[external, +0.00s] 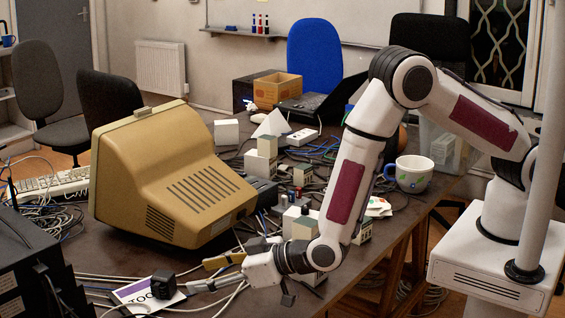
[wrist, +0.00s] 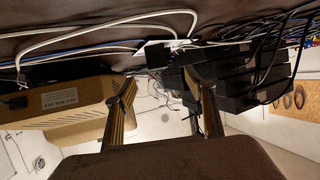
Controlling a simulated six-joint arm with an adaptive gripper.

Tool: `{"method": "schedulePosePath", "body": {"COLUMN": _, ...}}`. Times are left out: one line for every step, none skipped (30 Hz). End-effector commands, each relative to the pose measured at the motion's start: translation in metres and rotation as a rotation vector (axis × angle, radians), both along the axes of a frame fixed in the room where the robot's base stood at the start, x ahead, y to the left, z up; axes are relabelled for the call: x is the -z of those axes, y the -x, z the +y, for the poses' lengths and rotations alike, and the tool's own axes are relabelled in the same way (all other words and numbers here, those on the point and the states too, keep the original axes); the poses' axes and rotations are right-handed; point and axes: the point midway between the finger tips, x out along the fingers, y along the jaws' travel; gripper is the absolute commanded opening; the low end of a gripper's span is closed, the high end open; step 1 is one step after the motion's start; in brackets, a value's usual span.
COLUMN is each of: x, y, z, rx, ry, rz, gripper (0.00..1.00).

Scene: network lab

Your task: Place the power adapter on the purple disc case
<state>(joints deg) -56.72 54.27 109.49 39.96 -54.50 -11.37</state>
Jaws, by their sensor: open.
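A small black block, which looks like the power adapter (external: 163,284), is at the front of the table in the external view. It appears to rest on the flat white and purple case (external: 135,291) printed with "TOO", covering part of it. My gripper (external: 198,275) is low over the table just right of the block, its fingers apart and pointing left. No object shows between the fingers, and the block looks clear of them. In the wrist view my gripper (wrist: 162,86) is also open. A pale flat corner (wrist: 150,50) shows beyond it; I cannot tell if it is the case.
A beige monitor (external: 180,185) stands behind and left of my gripper. Black equipment (external: 35,270) fills the front left. Loose cables (external: 105,277) run around the case. Small pale blocks (external: 262,160) and a white mug (external: 411,174) stand further back.

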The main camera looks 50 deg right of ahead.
Motion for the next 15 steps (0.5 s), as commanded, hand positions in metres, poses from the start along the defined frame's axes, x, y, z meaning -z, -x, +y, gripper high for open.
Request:
{"method": "schedulePosePath", "body": {"x": 0.0, "y": -0.0001, "z": 0.0, "rx": 0.0, "ry": 0.0, "rz": 0.0, "gripper": 0.55}}
{"method": "schedulePosePath", "body": {"x": 0.0, "y": -0.0001, "z": 0.0, "rx": 0.0, "ry": 0.0, "rz": 0.0, "gripper": 0.55}}
{"method": "schedulePosePath", "body": {"x": 0.0, "y": -0.0001, "z": 0.0, "rx": 0.0, "ry": 0.0, "rz": 0.0, "gripper": 0.55}}
{"method": "schedulePosePath", "body": {"x": 0.0, "y": -0.0001, "z": 0.0, "rx": 0.0, "ry": 0.0, "rz": 0.0, "gripper": 0.55}}
{"method": "schedulePosePath", "body": {"x": 0.0, "y": -0.0001, "z": 0.0, "rx": 0.0, "ry": 0.0, "rz": 0.0, "gripper": 0.55}}
{"method": "schedulePosePath", "body": {"x": 0.0, "y": -0.0001, "z": 0.0, "rx": 0.0, "ry": 0.0, "rz": 0.0, "gripper": 0.55}}
{"method": "schedulePosePath", "body": {"x": 0.0, "y": -0.0001, "z": 0.0, "rx": 0.0, "ry": 0.0, "rz": 0.0, "gripper": 0.55}}
{"method": "schedulePosePath", "body": {"x": 0.0001, "y": -0.0002, "z": 0.0001, "rx": 0.0, "ry": 0.0, "rz": 0.0, "gripper": 0.55}}
{"method": "schedulePosePath", "body": {"x": 0.0, "y": -0.0001, "z": 0.0, "rx": 0.0, "ry": 0.0, "rz": 0.0, "gripper": 0.55}}
{"method": "schedulePosePath", "body": {"x": 0.0, "y": -0.0002, "z": 0.0, "rx": 0.0, "ry": 0.0, "rz": 0.0, "gripper": 0.55}}
{"method": "schedulePosePath", "body": {"x": -0.0003, "y": -0.0004, "z": -0.0001, "rx": 0.0, "ry": -0.001, "rz": 0.0, "gripper": 0.55}}
{"method": "schedulePosePath", "body": {"x": -0.001, "y": -0.0007, "z": -0.0004, "rx": 0.0, "ry": 0.0, "rz": 0.001, "gripper": 0.55}}
{"method": "schedulePosePath", "body": {"x": -0.0019, "y": -0.0012, "z": -0.0007, "rx": 0.001, "ry": -0.002, "rz": 0.003, "gripper": 0.55}}
{"method": "schedulePosePath", "body": {"x": -0.003, "y": -0.0019, "z": -0.0011, "rx": 0.001, "ry": -0.003, "rz": 0.004, "gripper": 0.55}}
{"method": "schedulePosePath", "body": {"x": -0.0053, "y": -0.0031, "z": -0.002, "rx": 0.001, "ry": -0.005, "rz": 0.007, "gripper": 0.55}}
